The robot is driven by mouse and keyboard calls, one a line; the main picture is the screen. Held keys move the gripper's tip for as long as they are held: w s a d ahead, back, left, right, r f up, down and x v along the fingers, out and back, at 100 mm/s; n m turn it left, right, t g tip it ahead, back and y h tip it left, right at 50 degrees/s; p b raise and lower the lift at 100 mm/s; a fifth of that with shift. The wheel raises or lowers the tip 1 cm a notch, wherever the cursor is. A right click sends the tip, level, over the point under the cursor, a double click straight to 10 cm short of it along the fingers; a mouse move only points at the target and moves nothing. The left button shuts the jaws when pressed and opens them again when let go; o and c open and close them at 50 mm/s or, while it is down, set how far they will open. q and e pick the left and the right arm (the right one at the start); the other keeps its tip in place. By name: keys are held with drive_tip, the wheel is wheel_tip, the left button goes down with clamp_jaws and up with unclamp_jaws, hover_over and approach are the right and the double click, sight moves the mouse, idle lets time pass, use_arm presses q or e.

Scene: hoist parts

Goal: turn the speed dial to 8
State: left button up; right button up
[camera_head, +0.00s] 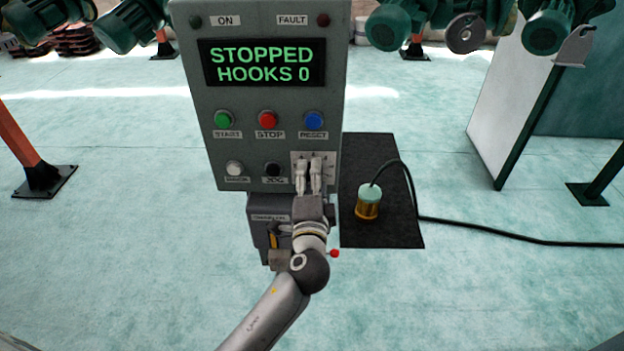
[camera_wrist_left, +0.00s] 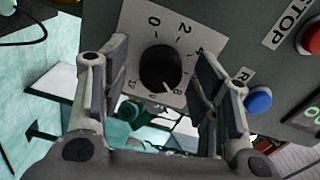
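The speed dial (camera_wrist_left: 160,67) is a round black knob on a white scale plate (camera_wrist_left: 134,30), seen in the left wrist view. Its white pointer line points to the lower right of the picture, at or close to the mark that looks like 8. The 0, 2 and 4 are readable; part of the scale is hidden by a finger. My left gripper (camera_head: 308,163) is in front of the plate at the panel's lower right. Its fingers stand open on either side of the knob, with visible gaps. My right gripper is out of view.
The grey control panel (camera_head: 202,108) has a display (camera_head: 262,64) reading STOPPED HOOKS 0. Green start (camera_head: 222,119), red stop (camera_head: 267,119) and blue reset (camera_head: 314,121) buttons sit above the dial.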

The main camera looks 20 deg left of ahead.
use_arm(q)
drive_tip(key=v, duration=1.2)
idle(0.5)
